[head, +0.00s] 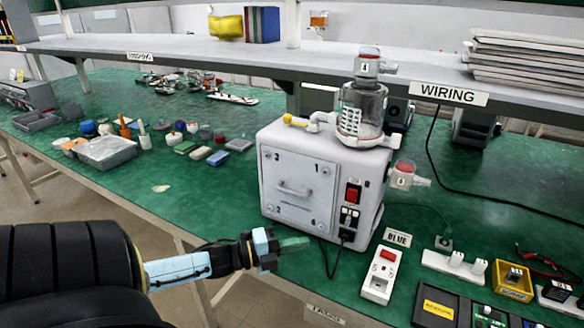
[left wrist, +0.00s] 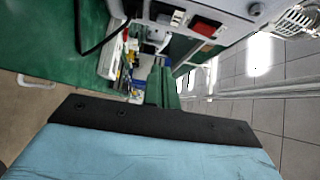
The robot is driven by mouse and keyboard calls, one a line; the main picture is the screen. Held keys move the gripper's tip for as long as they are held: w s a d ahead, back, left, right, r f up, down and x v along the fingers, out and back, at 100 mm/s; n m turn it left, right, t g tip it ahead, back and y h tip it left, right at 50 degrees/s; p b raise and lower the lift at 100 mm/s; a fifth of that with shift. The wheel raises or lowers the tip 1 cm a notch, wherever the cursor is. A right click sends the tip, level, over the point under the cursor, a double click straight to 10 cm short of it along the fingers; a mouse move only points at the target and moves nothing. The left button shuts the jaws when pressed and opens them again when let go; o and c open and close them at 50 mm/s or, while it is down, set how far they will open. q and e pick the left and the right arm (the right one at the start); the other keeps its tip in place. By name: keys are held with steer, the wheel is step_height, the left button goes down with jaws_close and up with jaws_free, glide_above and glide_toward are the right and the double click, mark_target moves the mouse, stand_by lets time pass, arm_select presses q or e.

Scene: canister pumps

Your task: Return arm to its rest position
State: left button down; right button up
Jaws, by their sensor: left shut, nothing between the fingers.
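My left arm comes in from the lower left in the head view. Its gripper (head: 293,243) is shut with nothing in it, in front of the white pump unit (head: 300,190) near the table's front edge. In the left wrist view the closed fingers (left wrist: 160,88) point away, with the pump's switch panel (left wrist: 190,18) above them. The pump unit has a front plate with a handle, a red switch (head: 353,193) and a clear canister (head: 361,110) on top. My right gripper is not in view.
The green table (head: 150,190) has a clear patch left of the pump. Power strips (head: 455,266) and a socket block (head: 380,275) lie at the right. Jars, a grey tray (head: 106,152) and small blocks stand at the back left. A shelf (head: 230,62) runs above.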

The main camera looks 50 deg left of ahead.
arm_select(q)
steer(key=shift+s+a, duration=0.25)
steer(key=shift+s, duration=0.35)
